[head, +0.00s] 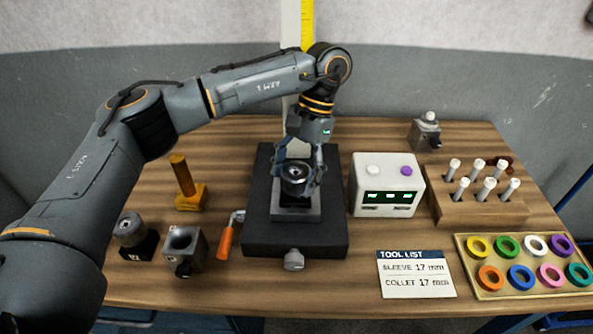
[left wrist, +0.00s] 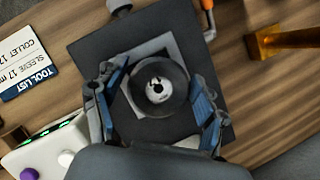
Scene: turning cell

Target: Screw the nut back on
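The nut (head: 294,186) is a dark round ring with a pale centre and a small hole. It sits at the middle of the black fixture, and the left wrist view shows it from above (left wrist: 161,86). My left gripper (head: 299,176) points down over it, with one finger on each side. In the left wrist view the blue finger pads (left wrist: 160,92) stand apart from the nut's rim with small gaps, so the gripper looks open around it. Threads and the seat under the nut are hidden. My right gripper is not in view.
The black fixture base (head: 262,235) has an orange-handled tool (head: 226,240) at its left. A display box (head: 386,187) stands close at its right. Further right are a peg block (head: 480,208), a ring tray (head: 467,284) and a tool list card (head: 416,274). Small holders (head: 185,250) stand front left.

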